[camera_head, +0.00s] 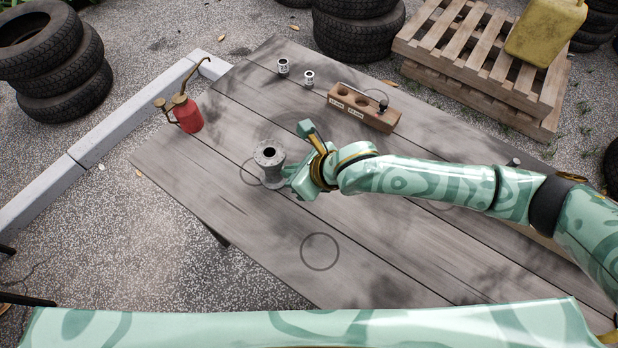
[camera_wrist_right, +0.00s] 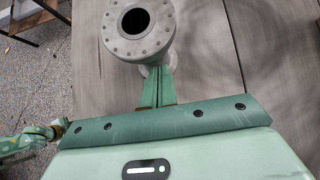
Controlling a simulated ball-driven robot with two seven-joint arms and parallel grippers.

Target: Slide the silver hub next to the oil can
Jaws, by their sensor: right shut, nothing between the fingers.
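The silver hub (camera_head: 268,160), a grey flanged cylinder with a dark bore, stands upright on the wooden table (camera_head: 390,235). It also shows at the top of the right wrist view (camera_wrist_right: 139,30). The red oil can (camera_head: 187,115) with a brass-coloured spout stands near the table's left edge, to the left of the hub and farther back. My right gripper (camera_head: 288,178) is shut with nothing in it, its fingertips at the hub's right side. The wrist view shows the closed fingers (camera_wrist_right: 157,88) at the hub's lower body; whether they touch is hard to tell. My left gripper is not seen in the head view.
A wooden block with holes (camera_head: 362,108) and two small sockets (camera_head: 283,66) (camera_head: 308,77) stand at the back. Dark rings mark the tabletop, one (camera_head: 320,251) in front. The surface between hub and oil can is clear.

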